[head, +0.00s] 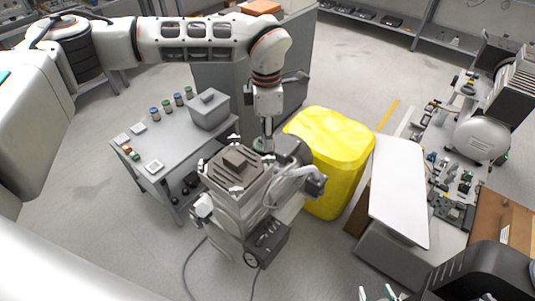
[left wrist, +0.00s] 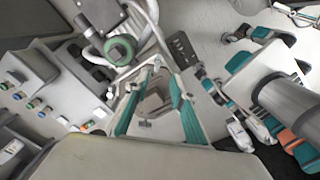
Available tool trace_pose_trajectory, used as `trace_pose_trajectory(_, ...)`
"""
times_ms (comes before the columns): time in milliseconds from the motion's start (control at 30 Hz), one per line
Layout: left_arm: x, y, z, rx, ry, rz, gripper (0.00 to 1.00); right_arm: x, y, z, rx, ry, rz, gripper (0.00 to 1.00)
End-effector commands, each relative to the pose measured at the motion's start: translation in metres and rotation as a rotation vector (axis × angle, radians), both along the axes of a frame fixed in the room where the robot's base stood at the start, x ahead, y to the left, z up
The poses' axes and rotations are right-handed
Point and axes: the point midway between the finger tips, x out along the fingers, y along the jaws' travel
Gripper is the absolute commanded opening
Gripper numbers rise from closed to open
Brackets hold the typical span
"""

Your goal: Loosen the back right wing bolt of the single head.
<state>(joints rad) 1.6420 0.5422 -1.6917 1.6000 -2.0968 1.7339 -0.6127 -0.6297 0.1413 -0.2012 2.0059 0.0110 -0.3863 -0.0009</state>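The single head is a grey square block (head: 238,162) on top of the grey compressor (head: 232,195) in the head view. Small wing bolts sit around its corners, such as the front one (head: 236,187). My left gripper (head: 264,147) points down at the head's back right corner, where it hides the back right wing bolt. In the left wrist view, the left gripper's teal-padded fingers (left wrist: 158,108) stand apart, with part of the grey block between them. Contact with a bolt cannot be told. My right gripper (head: 377,293) shows only its fingertips, apart, at the bottom edge.
A yellow bin (head: 332,150) stands close right of the compressor. A grey table (head: 180,150) with a grey box (head: 209,110) and several small jars is at left. A white panel (head: 400,185) and a cluttered bench are at right. Open floor lies at front left.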

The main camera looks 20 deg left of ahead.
Motion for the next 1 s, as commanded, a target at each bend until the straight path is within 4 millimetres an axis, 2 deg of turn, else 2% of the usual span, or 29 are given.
trace_pose_trajectory(167, 0.002, 0.005, -0.010, 0.016, -0.005, 0.004, 0.24, -0.001, 0.000, -0.002, -0.002, 0.003, 0.000, 0.40)
trace_pose_trajectory(400, 0.002, 0.005, -0.048, 0.013, -0.003, 0.004, 0.24, -0.003, -0.001, -0.007, -0.004, 0.006, 0.002, 0.40)
trace_pose_trajectory(600, 0.002, 0.004, -0.070, 0.012, -0.005, 0.004, 0.24, -0.003, -0.001, -0.009, -0.008, 0.007, 0.002, 0.40)
trace_pose_trajectory(967, 0.002, 0.004, -0.076, 0.012, -0.007, 0.003, 0.24, -0.001, -0.002, -0.006, -0.008, 0.002, 0.001, 0.40)
trace_pose_trajectory(1000, 0.002, 0.004, -0.076, 0.012, -0.007, 0.003, 0.22, -0.001, -0.002, -0.006, -0.008, 0.002, 0.001, 0.40)
